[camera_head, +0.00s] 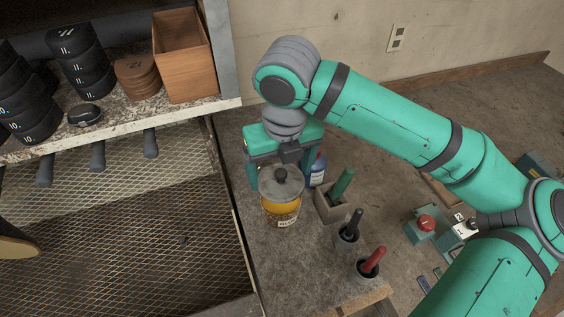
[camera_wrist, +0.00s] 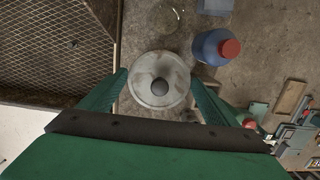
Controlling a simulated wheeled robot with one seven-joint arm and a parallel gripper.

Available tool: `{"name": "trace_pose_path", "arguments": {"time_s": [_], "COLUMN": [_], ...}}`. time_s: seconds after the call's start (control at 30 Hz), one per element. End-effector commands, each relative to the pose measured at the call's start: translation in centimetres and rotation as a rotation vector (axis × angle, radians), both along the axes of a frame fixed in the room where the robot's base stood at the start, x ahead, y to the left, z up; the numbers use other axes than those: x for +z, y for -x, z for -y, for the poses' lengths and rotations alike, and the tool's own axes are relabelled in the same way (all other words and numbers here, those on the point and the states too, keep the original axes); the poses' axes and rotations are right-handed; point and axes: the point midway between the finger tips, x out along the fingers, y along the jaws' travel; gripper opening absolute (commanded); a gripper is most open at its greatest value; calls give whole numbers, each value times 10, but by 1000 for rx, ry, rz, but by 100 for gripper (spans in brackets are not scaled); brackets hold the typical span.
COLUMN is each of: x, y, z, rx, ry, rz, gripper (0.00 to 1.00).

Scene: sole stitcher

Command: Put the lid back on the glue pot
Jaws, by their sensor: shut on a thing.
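The lid (camera_head: 268,184) is a round grey disc with a dark knob. My gripper (camera_head: 282,178) points down and is shut on it. The glue pot (camera_head: 281,212) is a clear jar with amber contents and a pale label, upright on the bench directly below the lid in the head view. I cannot tell whether the lid touches the rim. In the wrist view the lid (camera_wrist: 145,91) lies between the two green fingers of my gripper (camera_wrist: 160,82), with its knob facing the camera. The pot's amber body does not show there.
A blue bottle (camera_wrist: 207,50) with a red cap stands close right of the lid. Holders with a green-handled (camera_head: 342,184), a black-handled (camera_head: 354,224) and a red-handled tool (camera_head: 373,261) stand to the right. A mesh tray (camera_head: 150,215) and loaded shelf (camera_head: 120,122) are left.

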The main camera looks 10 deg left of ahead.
Motion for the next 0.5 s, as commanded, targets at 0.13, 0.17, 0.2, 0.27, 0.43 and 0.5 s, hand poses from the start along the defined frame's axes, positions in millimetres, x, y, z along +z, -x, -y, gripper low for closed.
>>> {"name": "trace_pose_path", "arguments": {"time_s": [0.13, 0.17, 0.2, 0.27, 0.43, 0.5], "x": [-13, -15, -19, -24, -38, -43], "y": [1, 1, 1, 0, 0, 1], "z": [0, 1, 0, 0, 0, 0], "rx": [0, 0, 0, 0, 0, 0], "ry": [0, 1, 1, 0, -1, -1], "rz": [-2, -2, -2, -1, -2, -3], "gripper": [61, 61, 61, 61, 61, 61]}}
